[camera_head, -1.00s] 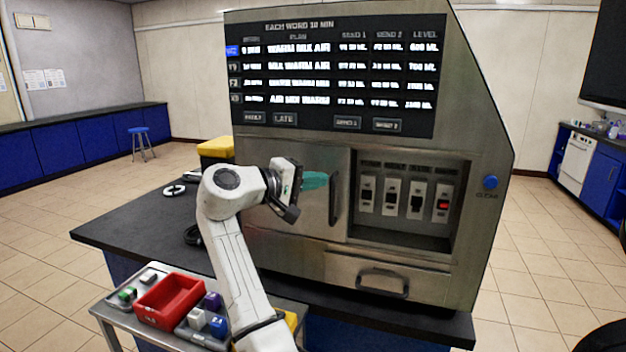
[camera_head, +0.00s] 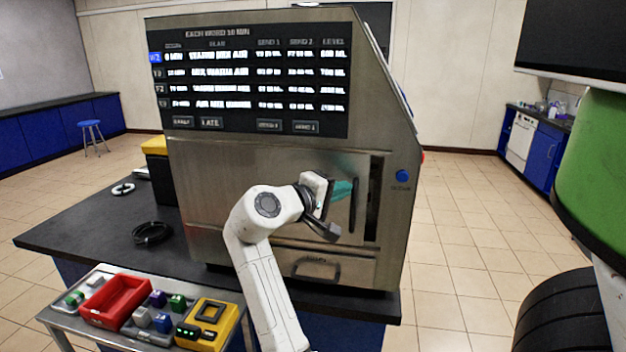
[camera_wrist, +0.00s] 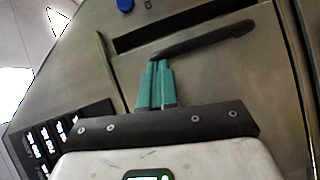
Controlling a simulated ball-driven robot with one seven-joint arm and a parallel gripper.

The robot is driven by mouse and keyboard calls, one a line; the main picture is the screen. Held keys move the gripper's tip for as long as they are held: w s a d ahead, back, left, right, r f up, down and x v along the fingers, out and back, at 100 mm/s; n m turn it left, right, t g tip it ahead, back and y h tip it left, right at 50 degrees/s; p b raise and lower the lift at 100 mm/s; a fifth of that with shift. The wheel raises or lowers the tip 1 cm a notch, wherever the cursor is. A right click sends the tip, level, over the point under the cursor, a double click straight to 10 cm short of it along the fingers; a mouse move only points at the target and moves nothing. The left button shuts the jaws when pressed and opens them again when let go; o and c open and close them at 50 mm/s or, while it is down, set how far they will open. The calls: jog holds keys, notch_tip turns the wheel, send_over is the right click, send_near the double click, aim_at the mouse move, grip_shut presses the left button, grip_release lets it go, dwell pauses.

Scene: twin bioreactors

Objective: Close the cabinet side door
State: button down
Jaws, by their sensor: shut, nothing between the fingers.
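The steel cabinet (camera_head: 230,165) stands on a dark counter. Its sliding door (camera_head: 335,168) covers most of the front opening, and a narrow dark gap (camera_head: 374,198) shows at the door's right edge. The gap also shows in the wrist view (camera_wrist: 135,38). A dark upright handle (camera_head: 353,205) is on the door, and it crosses the wrist view (camera_wrist: 215,38). My gripper (camera_head: 350,187) has teal fingers, shut and empty. In the wrist view the fingertips (camera_wrist: 158,64) are at one end of the handle, at its side; contact is not certain.
A drawer handle (camera_head: 317,270) lies below the door. A cart at the lower left carries a red tray (camera_head: 113,300), a yellow device (camera_head: 210,325) and small blocks. A green cylinder (camera_head: 600,170) and a black wheel (camera_head: 556,315) stand at right. Open floor lies right of the cabinet.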

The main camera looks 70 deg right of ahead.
jog(key=shift+s+d+p, duration=0.2)
jog(key=shift+s+p, duration=0.2)
jog(key=shift+s, duration=1.9)
jog(key=shift+f, duration=0.1)
jog(key=shift+w, duration=0.1)
